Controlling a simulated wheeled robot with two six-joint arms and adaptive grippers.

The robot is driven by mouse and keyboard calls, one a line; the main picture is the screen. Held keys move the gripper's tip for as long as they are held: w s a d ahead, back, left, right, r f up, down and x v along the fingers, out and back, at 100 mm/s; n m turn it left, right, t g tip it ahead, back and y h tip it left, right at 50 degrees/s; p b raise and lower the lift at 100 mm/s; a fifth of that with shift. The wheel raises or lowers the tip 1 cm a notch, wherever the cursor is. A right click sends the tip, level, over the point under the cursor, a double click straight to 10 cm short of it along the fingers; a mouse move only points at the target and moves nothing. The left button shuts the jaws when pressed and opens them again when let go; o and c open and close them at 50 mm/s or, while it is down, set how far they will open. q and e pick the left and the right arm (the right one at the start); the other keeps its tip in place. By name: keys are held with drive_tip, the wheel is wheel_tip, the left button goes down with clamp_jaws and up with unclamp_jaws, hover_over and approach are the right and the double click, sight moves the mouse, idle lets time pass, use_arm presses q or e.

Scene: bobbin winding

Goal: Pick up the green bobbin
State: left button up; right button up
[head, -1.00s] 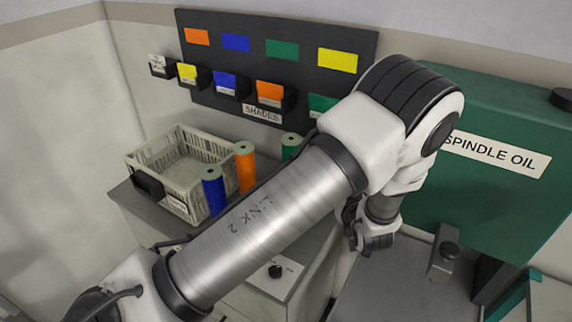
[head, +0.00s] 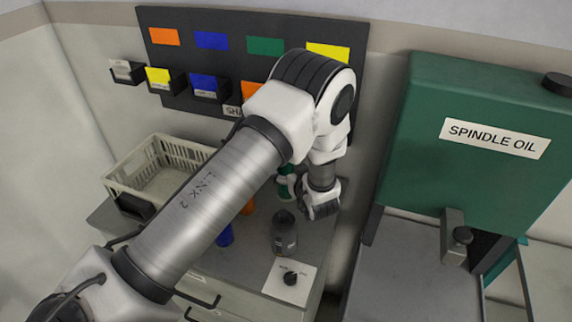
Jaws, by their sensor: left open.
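The green bobbin (head: 286,187) stands on the cabinet top, mostly hidden behind my left arm and wrist. My left gripper (head: 320,206) hangs just to the right of the green bobbin in the picture and points down. It is open; I cannot tell whether it touches the bobbin. The lower ends of the orange bobbin (head: 249,207) and the blue bobbin (head: 225,237) show past my left forearm, which covers the rest of them. My right gripper is not in view.
A cream crate (head: 150,200) is at the left. A green spindle oil tank (head: 470,110) stands at the right. A dark colour board (head: 190,62) hangs behind.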

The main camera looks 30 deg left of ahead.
use_arm(q)
drive_tip(key=a, duration=0.1)
drive_tip(key=w+a+f, duration=0.1)
drive_tip(key=a, duration=0.1)
drive_tip(key=shift+w+a+f, duration=0.15)
drive_tip(key=shift+w+d, duration=0.1)
drive_tip(key=shift+d, duration=0.4)
drive_tip(key=c, duration=1.4)
drive_tip(key=shift+a, duration=0.15)
drive_tip(key=shift+c, duration=0.3)
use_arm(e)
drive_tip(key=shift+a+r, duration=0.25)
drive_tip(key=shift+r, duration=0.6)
